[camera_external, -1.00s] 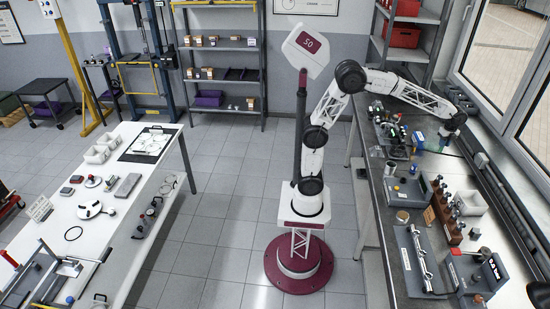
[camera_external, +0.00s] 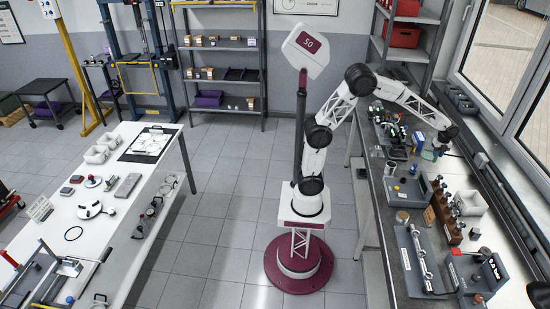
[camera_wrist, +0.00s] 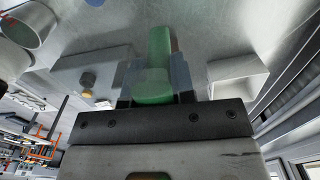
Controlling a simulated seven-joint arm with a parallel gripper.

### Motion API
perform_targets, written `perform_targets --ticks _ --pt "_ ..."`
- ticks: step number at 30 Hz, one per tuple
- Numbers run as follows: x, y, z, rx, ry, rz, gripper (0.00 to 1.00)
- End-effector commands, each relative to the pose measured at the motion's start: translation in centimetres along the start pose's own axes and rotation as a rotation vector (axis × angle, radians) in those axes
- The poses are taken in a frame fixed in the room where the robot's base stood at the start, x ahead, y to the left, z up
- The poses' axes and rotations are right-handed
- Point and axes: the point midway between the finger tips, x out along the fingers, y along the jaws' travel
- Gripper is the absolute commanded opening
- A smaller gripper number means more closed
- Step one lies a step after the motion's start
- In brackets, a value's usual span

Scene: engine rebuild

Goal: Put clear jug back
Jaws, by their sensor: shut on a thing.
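The clear jug appears as a translucent green-tinted piece in the wrist view (camera_wrist: 157,62). My gripper (camera_wrist: 153,86) is shut on it, with a grey finger on each side. In the external view my gripper (camera_external: 438,146) is low over the far part of the right-hand metal bench (camera_external: 380,238). A small pale green patch of the jug (camera_external: 429,155) shows just below it. The jug's full shape is hidden, and I cannot tell whether its base touches the bench.
A grey box with a knob (camera_external: 408,190) and a white bin (camera_external: 470,203) stand nearer on the bench. Cluttered engine parts (camera_external: 390,128) lie beyond. The window wall borders the right.

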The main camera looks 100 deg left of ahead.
Motion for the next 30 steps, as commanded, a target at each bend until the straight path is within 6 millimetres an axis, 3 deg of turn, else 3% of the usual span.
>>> perform_targets --ticks 3,7,22,30 --pt "2.4 0.0 0.0 0.000 0.000 0.003 0.00" --pt "3.6 0.0 0.0 0.000 0.000 0.002 0.00" --pt "4.0 -0.1 0.0 0.000 0.000 0.000 0.00" --pt "4.2 -1.9 0.3 0.000 0.000 0.002 0.00"
